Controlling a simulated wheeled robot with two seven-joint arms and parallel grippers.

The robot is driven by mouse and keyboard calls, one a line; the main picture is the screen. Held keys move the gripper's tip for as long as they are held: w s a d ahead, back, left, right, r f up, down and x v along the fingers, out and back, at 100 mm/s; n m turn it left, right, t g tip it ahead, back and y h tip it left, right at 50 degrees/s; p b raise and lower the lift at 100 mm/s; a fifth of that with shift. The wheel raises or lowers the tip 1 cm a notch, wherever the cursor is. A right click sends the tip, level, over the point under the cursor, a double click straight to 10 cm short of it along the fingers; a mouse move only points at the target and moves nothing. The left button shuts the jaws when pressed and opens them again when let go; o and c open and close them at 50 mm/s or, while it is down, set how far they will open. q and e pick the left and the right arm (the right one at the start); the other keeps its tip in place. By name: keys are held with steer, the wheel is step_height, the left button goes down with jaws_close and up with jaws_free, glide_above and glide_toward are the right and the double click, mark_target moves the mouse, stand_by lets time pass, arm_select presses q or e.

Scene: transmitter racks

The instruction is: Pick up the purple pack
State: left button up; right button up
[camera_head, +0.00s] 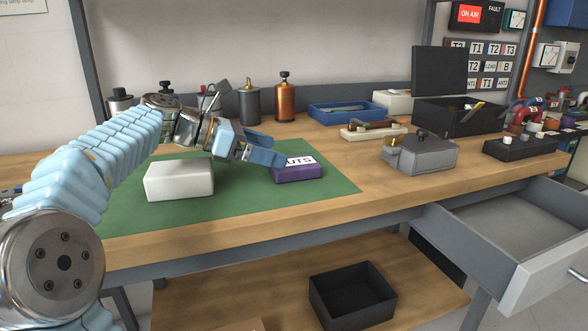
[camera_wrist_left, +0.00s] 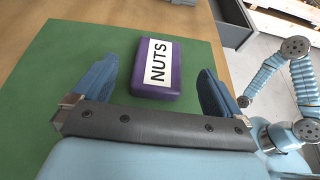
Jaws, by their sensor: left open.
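The purple pack (camera_head: 299,172) lies flat on the green mat (camera_head: 335,184), with a white label reading NUTS on top. In the left wrist view the purple pack (camera_wrist_left: 155,86) sits between and beyond the two blue fingers. My left gripper (camera_head: 264,147) is open and empty, just left of and above the pack in the head view, hiding part of its left side. In the left wrist view the left gripper (camera_wrist_left: 155,85) has its fingers spread wider than the pack. I cannot tell whether a finger touches it. My right gripper does not show; only part of another blue arm shows in the wrist view.
A white box (camera_head: 179,180) lies on the mat left of the pack. A grey metal box (camera_head: 420,153), a blue tray (camera_head: 345,112) and canisters (camera_head: 285,100) stand on the bench. A drawer (camera_head: 520,240) is open at right. A black bin (camera_head: 352,297) sits on the lower shelf.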

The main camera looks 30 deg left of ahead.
mark_target(298, 161)
arm_select(q)
steer(key=x, duration=0.6)
steer(key=shift+w+d+f, duration=0.15)
steer(key=shift+w+f, duration=0.05)
steer(key=shift+f, duration=0.3)
steer(key=c, duration=1.1)
